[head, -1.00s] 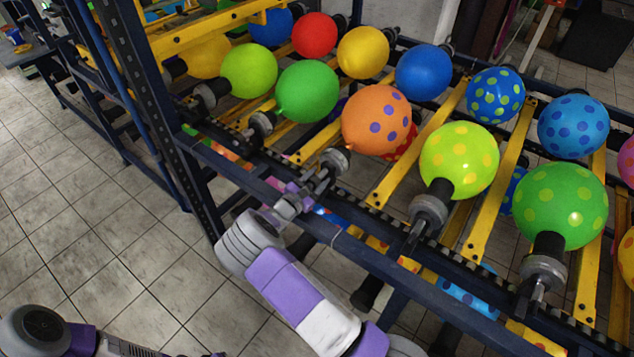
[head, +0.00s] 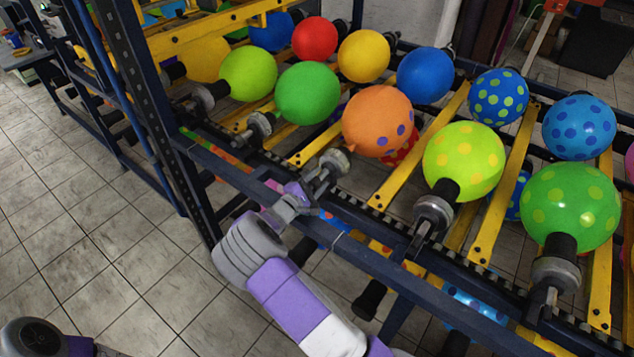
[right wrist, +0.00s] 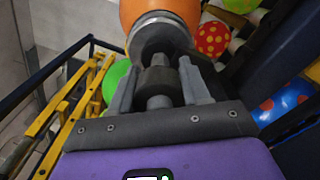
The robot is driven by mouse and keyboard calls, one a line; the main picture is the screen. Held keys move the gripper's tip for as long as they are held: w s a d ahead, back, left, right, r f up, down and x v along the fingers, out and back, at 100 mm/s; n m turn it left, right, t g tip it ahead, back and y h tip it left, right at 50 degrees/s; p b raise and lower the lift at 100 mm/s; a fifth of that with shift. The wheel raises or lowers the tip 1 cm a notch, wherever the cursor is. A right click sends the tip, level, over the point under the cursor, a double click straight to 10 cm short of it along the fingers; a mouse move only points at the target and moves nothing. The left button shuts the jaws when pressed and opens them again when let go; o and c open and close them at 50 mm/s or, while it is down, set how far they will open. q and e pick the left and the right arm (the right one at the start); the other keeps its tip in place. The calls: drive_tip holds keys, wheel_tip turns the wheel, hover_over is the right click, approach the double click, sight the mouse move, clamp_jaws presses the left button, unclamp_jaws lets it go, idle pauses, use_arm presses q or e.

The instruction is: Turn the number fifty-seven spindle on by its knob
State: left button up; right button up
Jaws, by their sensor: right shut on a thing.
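An orange balloon with purple dots (head: 377,120) sits on a spindle in the front row of the rack; its lower end also shows in the right wrist view (right wrist: 160,12). I can read no number on the spindle. My right gripper (head: 322,182) reaches over the front rail to this spindle's near end. In the right wrist view its two fingers (right wrist: 157,78) are on either side of the dark grey knob (right wrist: 157,88) below the round chuck (right wrist: 160,38), shut on it. My left gripper is out of the picture.
Neighbouring spindles hold a green balloon (head: 307,93) to the left and a spotted lime balloon (head: 463,161) to the right. A dark blue front rail (head: 380,229) runs under my right wrist. Tiled floor (head: 110,215) is clear at the left.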

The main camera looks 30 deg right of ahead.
idle(0.4)
drive_tip(key=o, duration=1)
drive_tip(key=shift+o, duration=0.2)
drive_tip(key=p+v, duration=0.1)
drive_tip(key=v, duration=0.6)
drive_tip(key=shift+a, duration=0.25)
drive_tip(key=shift+s, duration=0.1)
